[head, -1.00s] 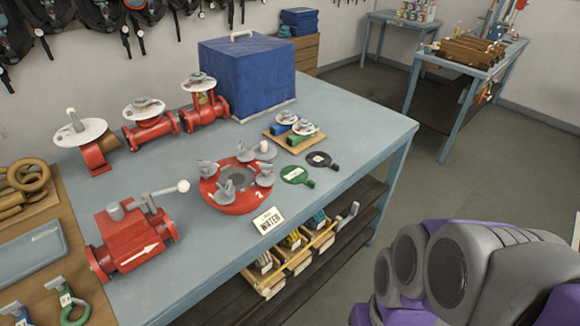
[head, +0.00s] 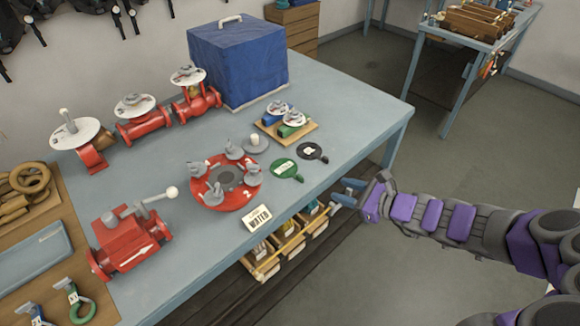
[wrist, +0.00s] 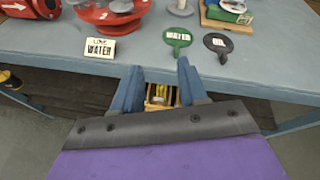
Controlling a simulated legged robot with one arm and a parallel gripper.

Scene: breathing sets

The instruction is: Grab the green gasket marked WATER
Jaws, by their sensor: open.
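The green gasket (head: 284,170) lies flat on the blue-grey table near its front edge, with a white label on its disc. In the wrist view the label on the green gasket (wrist: 177,37) reads WATER. A black gasket (head: 312,152) with a white label lies just right of it; it also shows in the wrist view (wrist: 217,43). My gripper (head: 347,190) is off the table's front edge, to the right of the green gasket. In the wrist view my gripper (wrist: 160,72) has its blue fingers apart and empty, pointing toward the table edge just short of the green gasket.
A red flange (head: 227,186) with grey clamps and a WATER card (head: 258,218) stand left of the gaskets. A wooden block with small valves (head: 286,124) is behind them. Wooden bins (head: 266,262) sit on the shelf below. The table (head: 350,105) is bare at right.

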